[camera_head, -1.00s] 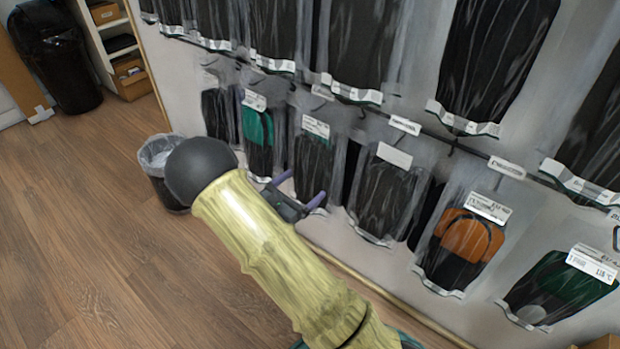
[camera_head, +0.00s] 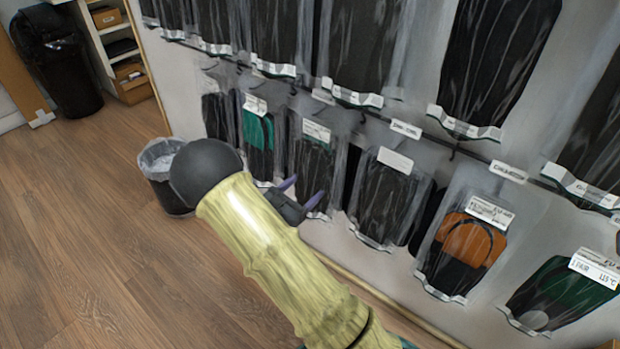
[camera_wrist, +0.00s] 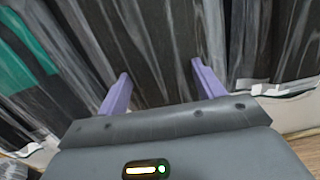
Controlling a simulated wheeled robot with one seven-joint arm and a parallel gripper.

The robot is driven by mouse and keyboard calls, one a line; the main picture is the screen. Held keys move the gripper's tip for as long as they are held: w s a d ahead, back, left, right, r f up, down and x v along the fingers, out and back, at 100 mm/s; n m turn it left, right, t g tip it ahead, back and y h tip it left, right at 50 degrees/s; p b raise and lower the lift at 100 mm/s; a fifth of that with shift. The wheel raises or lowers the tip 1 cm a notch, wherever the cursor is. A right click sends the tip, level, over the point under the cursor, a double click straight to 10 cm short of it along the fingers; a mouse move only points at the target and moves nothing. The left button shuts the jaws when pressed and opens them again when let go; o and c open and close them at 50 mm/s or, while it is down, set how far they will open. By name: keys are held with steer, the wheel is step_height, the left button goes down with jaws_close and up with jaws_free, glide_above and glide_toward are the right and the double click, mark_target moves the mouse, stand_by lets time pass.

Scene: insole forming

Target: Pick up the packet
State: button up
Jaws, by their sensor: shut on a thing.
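The packet (camera_head: 315,165) is a clear bag with a black insole and a white label at its top. It hangs upright in the lower row of the wall display in the head view. My gripper (camera_head: 310,185) is at its lower part, with its purple fingers on either side. In the wrist view the dark, shiny packet (camera_wrist: 158,40) fills the space between the two fingers of my gripper (camera_wrist: 160,68), which is shut on it. My arm hides part of the scene below it.
A green-topped packet (camera_head: 258,135) hangs to the left and a black packet (camera_head: 385,200) to the right, both close by. Further right hangs an orange packet (camera_head: 468,240). More packets hang above. A waste bin (camera_head: 165,175) stands on the floor left of my arm.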

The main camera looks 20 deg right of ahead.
steer(key=shift+r+p, duration=0.45)
steer(key=shift+r, duration=0.05)
steer(key=p+v, duration=0.7)
steer(key=v, duration=1.1)
steer(key=shift+r, duration=0.3)
steer(key=shift+s+d, duration=0.1)
